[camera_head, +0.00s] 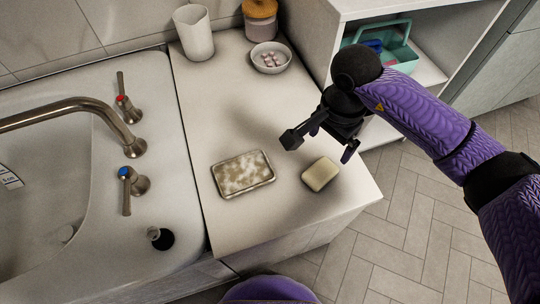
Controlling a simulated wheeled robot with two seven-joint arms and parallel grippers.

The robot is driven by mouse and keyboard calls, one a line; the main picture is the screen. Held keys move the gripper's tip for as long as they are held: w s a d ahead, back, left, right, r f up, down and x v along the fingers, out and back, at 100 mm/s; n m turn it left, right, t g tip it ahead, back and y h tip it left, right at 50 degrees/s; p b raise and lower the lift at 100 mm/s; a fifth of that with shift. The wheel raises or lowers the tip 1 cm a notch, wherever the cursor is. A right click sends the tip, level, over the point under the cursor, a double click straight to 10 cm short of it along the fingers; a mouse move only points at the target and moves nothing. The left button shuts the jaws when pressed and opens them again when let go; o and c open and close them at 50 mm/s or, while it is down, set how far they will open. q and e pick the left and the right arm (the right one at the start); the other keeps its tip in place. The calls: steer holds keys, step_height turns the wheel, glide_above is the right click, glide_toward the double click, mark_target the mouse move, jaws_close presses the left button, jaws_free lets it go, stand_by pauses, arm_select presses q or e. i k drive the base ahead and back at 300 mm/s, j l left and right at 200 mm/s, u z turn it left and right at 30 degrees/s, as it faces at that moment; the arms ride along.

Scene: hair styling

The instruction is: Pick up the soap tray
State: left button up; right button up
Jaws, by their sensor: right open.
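The soap tray (243,174) is a shallow rectangular dish with a mottled brown and white inside and a pale rim. It lies flat on the white counter and holds no bar. A cream bar of soap (320,174) lies on the counter to its right, apart from it. My right gripper (320,148) is open and empty, above the counter, up and to the right of the tray and just above the soap in the picture. It touches neither as far as I can see. My left gripper is not in view.
A sink with a curved tap (75,108) and two handles is at the left. A white cup (194,32), a small bowl (270,58) and a wooden-lidded jar (260,18) stand at the back. A shelf unit with a teal basket (398,52) is at the right.

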mark_target(235, 177)
steer(key=u, duration=1.4)
steer(key=k+l+u, duration=0.2)
steer(key=l, duration=0.25)
steer(key=k+l+u, duration=0.2)
steer(key=l, duration=0.2)
steer(key=k+l+u, duration=0.2)
steer(key=l, duration=0.2)
steer(key=k+l+u, duration=0.15)
steer(key=l, duration=0.25)
